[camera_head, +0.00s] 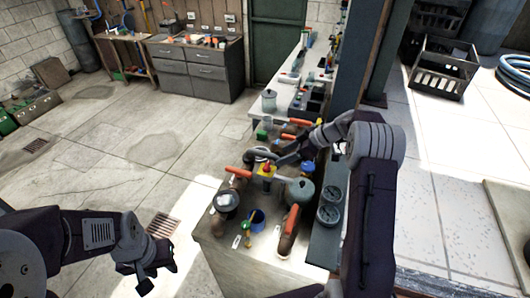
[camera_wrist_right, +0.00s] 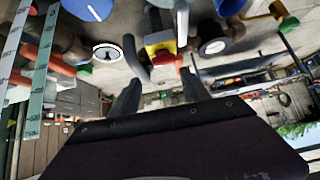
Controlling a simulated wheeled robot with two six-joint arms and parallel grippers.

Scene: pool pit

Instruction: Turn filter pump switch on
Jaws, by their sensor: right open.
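The pump switch is a small yellow box with a red knob (camera_head: 266,168), among pipes on the pump bench. It also shows in the right wrist view as a yellow and red box (camera_wrist_right: 160,46), at upper centre. My right gripper (camera_head: 284,160) reaches in from the right, close beside the switch. In the wrist view its dark fingers (camera_wrist_right: 161,80) are spread apart with nothing between them, and the switch appears ahead of the gap. Contact cannot be told. My left gripper (camera_head: 143,272) hangs low at the left, away from the bench; its jaw opening is unclear.
Orange-handled pipes (camera_head: 290,222), a blue cup (camera_head: 257,218), a round grey tank (camera_head: 300,191) and gauges (camera_head: 329,214) crowd the bench around the switch. A blue-grey post (camera_head: 352,60) stands behind the right arm. The floor (camera_head: 130,150) at left is open.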

